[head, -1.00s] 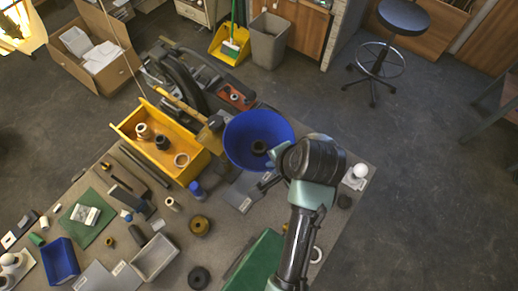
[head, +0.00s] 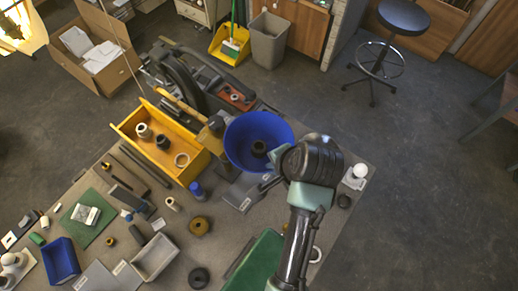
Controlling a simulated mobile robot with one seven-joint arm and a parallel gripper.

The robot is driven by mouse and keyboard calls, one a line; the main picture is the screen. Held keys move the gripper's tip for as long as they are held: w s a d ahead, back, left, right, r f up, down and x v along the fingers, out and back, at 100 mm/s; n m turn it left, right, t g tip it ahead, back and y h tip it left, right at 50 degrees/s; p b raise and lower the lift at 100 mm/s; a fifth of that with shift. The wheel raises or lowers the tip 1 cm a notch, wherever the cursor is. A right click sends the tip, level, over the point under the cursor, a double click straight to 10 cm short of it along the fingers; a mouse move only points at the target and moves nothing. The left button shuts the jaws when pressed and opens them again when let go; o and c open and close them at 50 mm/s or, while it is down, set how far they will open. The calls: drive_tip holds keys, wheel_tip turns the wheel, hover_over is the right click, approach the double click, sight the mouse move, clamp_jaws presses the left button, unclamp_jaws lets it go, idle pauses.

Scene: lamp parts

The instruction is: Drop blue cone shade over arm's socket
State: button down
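The blue cone shade (head: 242,134) is in the middle of the head view, its wide opening facing up towards the camera. My gripper (head: 268,183) is at the shade's lower right edge, partly hidden by my own wrist. Its fingers are too small and covered to show whether they hold the rim. The lamp arm's socket is not clearly visible; the shade covers the area beneath it.
A yellow tray (head: 130,128) with several round parts stands left of the shade. A dark lamp-like arm (head: 180,80) lies behind it. A blue bin (head: 61,260), a grey bin (head: 154,257) and loose parts crowd the table's left. A white bulb (head: 359,171) is near the right edge.

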drive_tip(key=shift+f, duration=0.2)
idle(0.6)
drive_tip(key=c, duration=1)
unclamp_jaws()
